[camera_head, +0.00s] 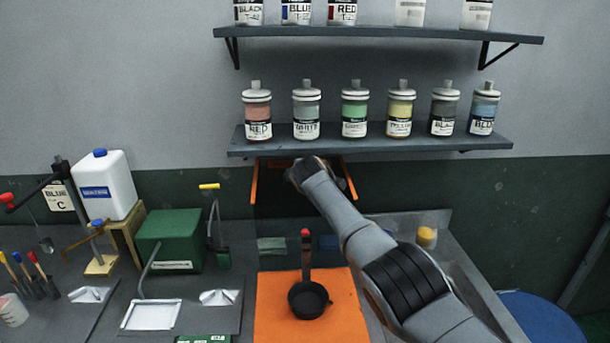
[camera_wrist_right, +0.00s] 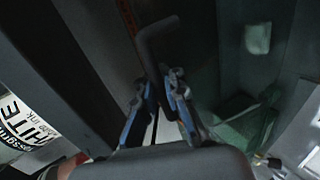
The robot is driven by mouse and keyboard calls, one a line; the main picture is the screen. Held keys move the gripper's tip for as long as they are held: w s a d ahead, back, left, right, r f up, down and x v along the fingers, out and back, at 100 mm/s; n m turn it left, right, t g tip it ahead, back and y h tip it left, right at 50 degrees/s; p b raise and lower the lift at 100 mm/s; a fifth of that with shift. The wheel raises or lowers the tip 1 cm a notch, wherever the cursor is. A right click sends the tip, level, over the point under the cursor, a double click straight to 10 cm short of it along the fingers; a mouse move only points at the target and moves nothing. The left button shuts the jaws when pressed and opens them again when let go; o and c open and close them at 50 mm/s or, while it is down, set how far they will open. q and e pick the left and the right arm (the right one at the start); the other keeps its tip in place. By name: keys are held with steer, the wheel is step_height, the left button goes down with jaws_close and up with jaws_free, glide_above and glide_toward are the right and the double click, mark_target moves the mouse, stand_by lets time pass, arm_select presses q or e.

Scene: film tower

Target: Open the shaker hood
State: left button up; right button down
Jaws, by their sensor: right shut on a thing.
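The shaker hood (camera_head: 273,196) is a dark panel with orange edges under the lower shelf, against the back wall. My right arm reaches across it from the lower right. My right gripper (camera_head: 301,171) is at the hood's upper part and hides some of it. In the right wrist view, my right gripper (camera_wrist_right: 163,82) is shut on a dark bent handle (camera_wrist_right: 147,48), which stands out between the fingertips. How far the hood is raised is hard to tell. My left gripper is not in view.
The lower shelf (camera_head: 400,146) with several paint jars is just above my right gripper. A black pan (camera_head: 308,299) lies on an orange mat (camera_head: 270,315) in front. A green box (camera_head: 168,240) and white jug (camera_head: 104,185) stand at left.

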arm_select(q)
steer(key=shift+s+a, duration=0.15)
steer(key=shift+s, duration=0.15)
arm_select(e)
steer(key=shift+s+r, duration=0.1)
steer(key=shift+r, duration=0.05)
steer(key=c, duration=1.7)
jaws_free()
steer(key=shift+s, duration=0.25)
steer(key=shift+v, duration=1.1)
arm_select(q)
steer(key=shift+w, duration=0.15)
arm_select(e)
steer(key=v, duration=0.9)
steer(key=shift+s+r, duration=0.15)
